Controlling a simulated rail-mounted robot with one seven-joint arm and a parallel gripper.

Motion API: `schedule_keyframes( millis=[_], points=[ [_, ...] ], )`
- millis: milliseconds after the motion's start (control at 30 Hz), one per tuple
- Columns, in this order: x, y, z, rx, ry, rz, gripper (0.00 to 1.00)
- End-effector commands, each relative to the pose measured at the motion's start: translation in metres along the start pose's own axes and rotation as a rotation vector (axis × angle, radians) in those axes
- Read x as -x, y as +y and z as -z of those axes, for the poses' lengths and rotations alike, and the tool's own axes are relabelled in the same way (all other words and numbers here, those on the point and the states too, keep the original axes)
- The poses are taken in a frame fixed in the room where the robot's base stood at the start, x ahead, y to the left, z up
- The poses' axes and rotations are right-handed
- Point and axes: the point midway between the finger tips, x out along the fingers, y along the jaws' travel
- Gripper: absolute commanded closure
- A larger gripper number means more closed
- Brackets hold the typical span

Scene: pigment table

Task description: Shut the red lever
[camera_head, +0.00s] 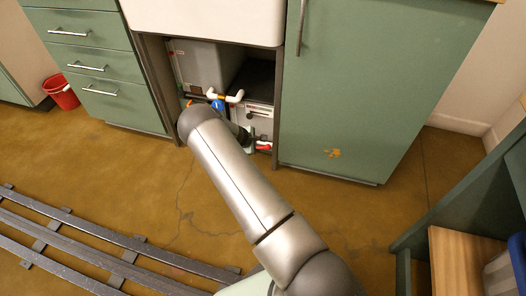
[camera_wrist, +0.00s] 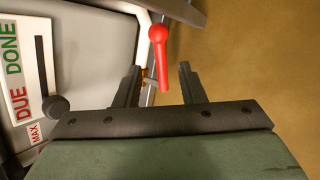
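The red lever (camera_wrist: 160,55) shows in the wrist view, with a round knob end at the top and a narrower shank pointing down between my fingers. In the head view the red lever (camera_head: 263,147) is a small red piece low in the open bay under the sink. My gripper (camera_wrist: 158,85) is open, with one dark finger on each side of the lever's lower end. I cannot tell whether either finger touches it. In the head view my forearm hides most of the gripper.
A white panel (camera_wrist: 22,70) marked DUE and DONE, with a black knob (camera_wrist: 56,106), is at the left in the wrist view. Pipes with a blue piece (camera_head: 217,105) are in the bay. Green cabinets (camera_head: 375,80) flank it. Floor rails (camera_head: 100,245) lie at the lower left.

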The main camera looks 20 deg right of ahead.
Motion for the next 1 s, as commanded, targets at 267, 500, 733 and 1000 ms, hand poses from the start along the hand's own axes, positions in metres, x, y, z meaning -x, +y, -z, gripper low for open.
schedule_keyframes(
  millis=[267,500,733,1000],
  points=[
    [-0.061,-0.002,0.001,-0.001,-0.001,0.001,0.64],
    [-0.084,-0.001,0.0,0.0,0.0,0.0,0.64],
    [-0.086,0.0,0.0,0.0,0.0,0.001,0.64],
    [-0.086,0.0,0.0,0.0,-0.001,0.001,1.0]
  ],
)
